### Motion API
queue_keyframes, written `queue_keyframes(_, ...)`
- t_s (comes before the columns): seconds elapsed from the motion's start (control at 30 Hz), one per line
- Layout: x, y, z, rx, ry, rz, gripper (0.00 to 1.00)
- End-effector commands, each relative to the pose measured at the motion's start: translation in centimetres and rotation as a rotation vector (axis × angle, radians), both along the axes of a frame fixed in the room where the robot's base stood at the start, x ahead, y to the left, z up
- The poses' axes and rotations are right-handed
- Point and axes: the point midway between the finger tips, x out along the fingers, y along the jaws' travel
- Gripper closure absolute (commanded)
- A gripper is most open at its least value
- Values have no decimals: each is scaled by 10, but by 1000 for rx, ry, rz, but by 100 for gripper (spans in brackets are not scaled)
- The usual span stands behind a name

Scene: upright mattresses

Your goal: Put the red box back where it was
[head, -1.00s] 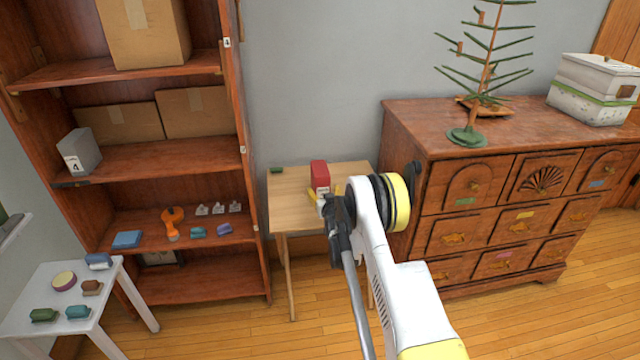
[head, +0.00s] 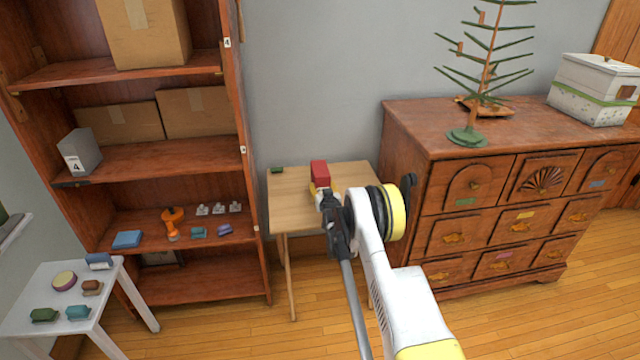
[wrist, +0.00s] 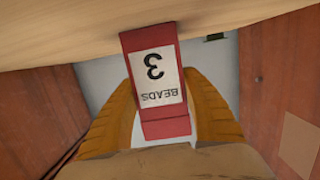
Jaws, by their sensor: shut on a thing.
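The red box (head: 319,171) is at the small wooden table, near its middle in the head view. In the wrist view the red box (wrist: 152,75) carries a white label reading "BEADS 3", seen upside down. My gripper (head: 320,190) is shut on the box, with an orange finger on each side of it in the wrist view (wrist: 160,85). The wooden table (head: 290,208) is under and around the box. I cannot tell whether the box touches the tabletop.
A small green block (head: 277,170) lies at the table's back left corner. A shelf unit (head: 190,262) stands left, a carved dresser (head: 405,165) right. A white side table (head: 60,312) with several small items is at lower left.

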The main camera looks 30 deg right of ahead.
Motion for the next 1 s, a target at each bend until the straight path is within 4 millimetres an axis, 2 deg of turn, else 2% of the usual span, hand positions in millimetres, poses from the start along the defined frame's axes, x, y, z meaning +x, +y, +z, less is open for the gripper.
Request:
queue_keyframes(0.27,0,0,3,0,-1,0,83)
queue_keyframes(0.8,0,0,25,0,-1,0,83)
queue_keyframes(1.0,0,0,26,0,-1,0,83)
